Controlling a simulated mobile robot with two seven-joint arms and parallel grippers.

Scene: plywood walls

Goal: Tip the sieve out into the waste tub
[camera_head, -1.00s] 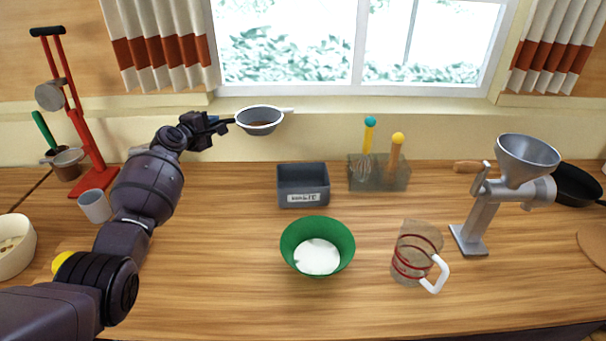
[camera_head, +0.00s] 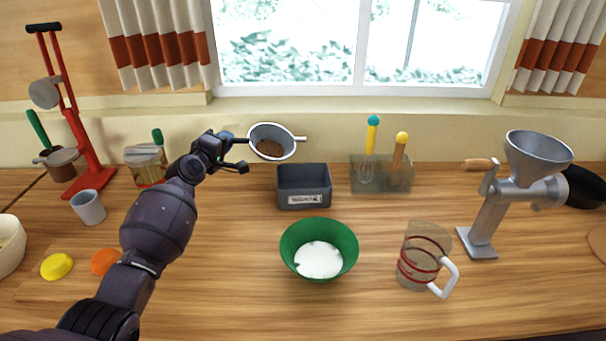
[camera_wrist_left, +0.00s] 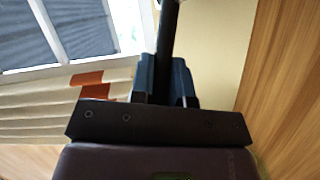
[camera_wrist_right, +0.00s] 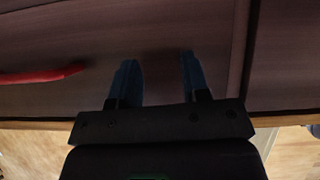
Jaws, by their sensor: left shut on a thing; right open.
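The sieve (camera_head: 285,152) is a grey round pan with brown matter in it, tilted with its opening partly toward me. It is in the air above and a little left of the dark grey tub (camera_head: 304,203), which has a white label too small to read and looks empty. My left gripper (camera_head: 230,139) is shut on the sieve's dark handle, which shows in the left wrist view (camera_wrist_left: 169,40). My right gripper (camera_wrist_right: 158,62) is open and empty in the right wrist view, facing a wooden front, and is not in the head view.
A green bowl (camera_head: 342,242) with white contents stands in front of the tub. A clear box with a whisk (camera_head: 395,180), a measuring jug (camera_head: 420,262) and a metal grinder (camera_head: 490,205) are to the right. A cup (camera_head: 88,207) and red press (camera_head: 77,125) are left.

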